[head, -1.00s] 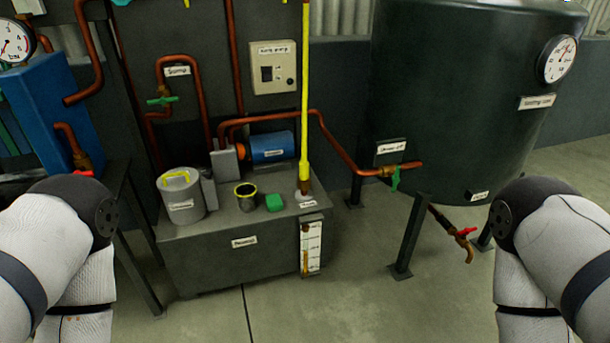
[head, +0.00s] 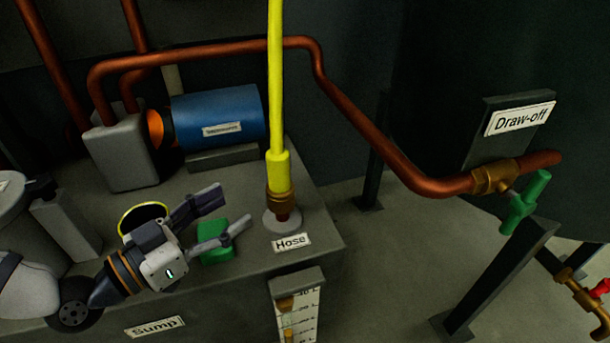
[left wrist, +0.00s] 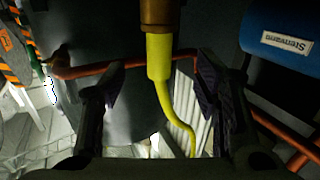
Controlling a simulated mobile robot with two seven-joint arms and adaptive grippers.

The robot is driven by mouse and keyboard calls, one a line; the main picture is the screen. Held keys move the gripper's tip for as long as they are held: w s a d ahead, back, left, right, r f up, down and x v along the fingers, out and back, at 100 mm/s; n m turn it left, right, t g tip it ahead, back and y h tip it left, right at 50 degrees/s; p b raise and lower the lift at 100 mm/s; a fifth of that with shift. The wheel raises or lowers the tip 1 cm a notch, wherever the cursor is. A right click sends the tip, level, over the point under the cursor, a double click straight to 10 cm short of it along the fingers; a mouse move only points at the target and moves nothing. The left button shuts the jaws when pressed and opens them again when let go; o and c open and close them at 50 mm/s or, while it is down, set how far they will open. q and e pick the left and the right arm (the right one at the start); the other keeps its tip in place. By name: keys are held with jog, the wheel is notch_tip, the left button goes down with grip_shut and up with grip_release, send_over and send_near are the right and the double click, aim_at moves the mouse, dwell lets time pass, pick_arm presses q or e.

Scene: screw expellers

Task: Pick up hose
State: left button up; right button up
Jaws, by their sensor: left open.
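The yellow hose (head: 275,80) stands upright at the right end of the sump tank top, above a label reading "Hose". Its thicker yellow sleeve ends in a brass fitting (head: 281,200) on a pale round base. My left gripper (head: 235,206) is open and empty, to the left of the fitting, fingers pointing toward it, with a gap between. In the left wrist view the hose (left wrist: 159,57) shows between the spread fingers of my left gripper (left wrist: 158,85), apparently beyond their tips. My right gripper is not in view.
The sump tank (head: 215,300) carries a green block (head: 214,243) beside my gripper, a yellow-rimmed cup (head: 143,212) behind it, and a blue motor (head: 218,115). A copper pipe (head: 350,120) runs behind the hose to a green-handled draw-off valve (head: 524,203). A level gauge (head: 298,310) is below.

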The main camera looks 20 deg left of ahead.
aim_at(270, 180)
pick_arm(q)
jog(key=b+x, duration=0.2)
jog(key=x, duration=0.3)
jog(key=b+x, duration=0.2)
jog(key=x, duration=0.4)
jog(key=shift+d+r, duration=0.2)
jog(key=shift+r, duration=0.05)
jog(key=shift+w+d+r, duration=0.1)
jog(key=shift+w+d, duration=0.05)
jog(key=shift+w, duration=0.2)
jog(key=shift+r, duration=0.1)
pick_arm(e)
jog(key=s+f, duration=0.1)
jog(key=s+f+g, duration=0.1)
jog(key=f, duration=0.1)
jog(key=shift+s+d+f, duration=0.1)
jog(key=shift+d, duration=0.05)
pick_arm(q)
grip_shut()
